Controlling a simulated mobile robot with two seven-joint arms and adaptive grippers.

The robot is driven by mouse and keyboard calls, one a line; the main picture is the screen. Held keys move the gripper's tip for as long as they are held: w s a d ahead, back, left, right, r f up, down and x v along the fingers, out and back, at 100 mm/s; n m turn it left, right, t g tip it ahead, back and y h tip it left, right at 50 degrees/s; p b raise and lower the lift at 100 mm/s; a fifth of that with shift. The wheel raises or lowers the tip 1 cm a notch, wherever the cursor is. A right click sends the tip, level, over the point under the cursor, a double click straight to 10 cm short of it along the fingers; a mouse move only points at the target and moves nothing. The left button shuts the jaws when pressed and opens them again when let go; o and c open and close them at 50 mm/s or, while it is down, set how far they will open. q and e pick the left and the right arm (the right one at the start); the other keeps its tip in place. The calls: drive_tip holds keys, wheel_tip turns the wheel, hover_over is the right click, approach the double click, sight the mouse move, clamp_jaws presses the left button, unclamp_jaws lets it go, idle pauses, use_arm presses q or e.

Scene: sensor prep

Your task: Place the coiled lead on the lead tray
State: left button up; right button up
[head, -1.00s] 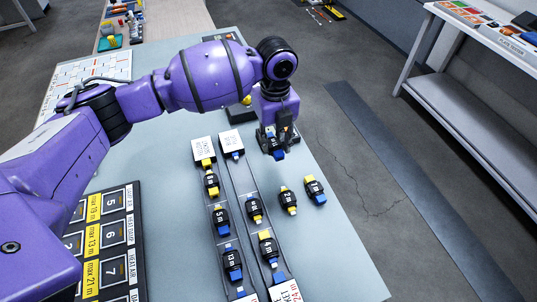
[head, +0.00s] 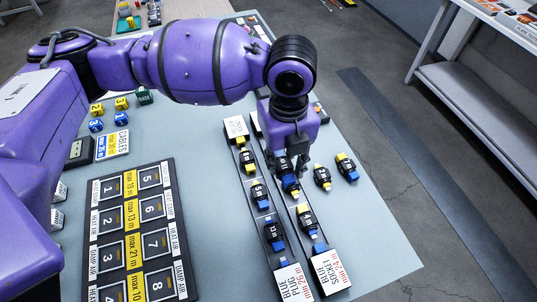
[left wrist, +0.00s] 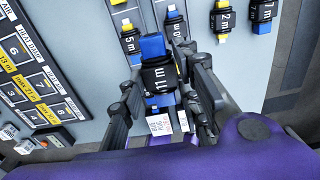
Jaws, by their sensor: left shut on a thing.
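My left gripper (head: 290,172) is shut on a coiled lead, a black block marked 11 m with a blue end (left wrist: 157,75), upright between the fingers in the left wrist view. In the head view the gripper is over the right-hand lead tray (head: 329,262), a long narrow strip; the fingers partly hide what lies beneath, and I cannot tell whether the lead touches the tray. A coiled lead (head: 306,222) lies in this tray, nearer its labelled BLUE SOCKET end. The left-hand tray, labelled BLUE PLUG (head: 294,284), holds several leads (head: 274,236). My right gripper is not in view.
Two loose leads (head: 322,178) (head: 346,167) lie right of the trays. A numbered board (head: 130,230) lies to the left, with number cubes (head: 97,124) and a cables card (head: 112,144) behind it. The table right of the trays is mostly clear.

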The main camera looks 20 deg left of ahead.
use_arm(q)
drive_tip(key=w+a+f, duration=0.1)
drive_tip(key=w+f, duration=0.2)
drive_tip(key=w, duration=0.1)
drive_tip(key=w+a+f, duration=0.1)
drive_tip(key=w+f, duration=0.2)
drive_tip(key=w, duration=0.1)
drive_tip(key=w+a+f+b, duration=0.1)
drive_tip(key=w+a+f, duration=0.1)
drive_tip(key=w+f, duration=0.1)
drive_tip(key=shift+w+a+f, duration=0.1)
drive_tip(key=shift+w, duration=0.8)
drive_tip(key=shift+w+a+f, duration=0.15)
drive_tip(key=shift+w+f, duration=0.1)
drive_tip(key=shift+f, duration=1.65)
drive_tip(key=shift+f, duration=0.15)
drive_tip(key=o, duration=1.2)
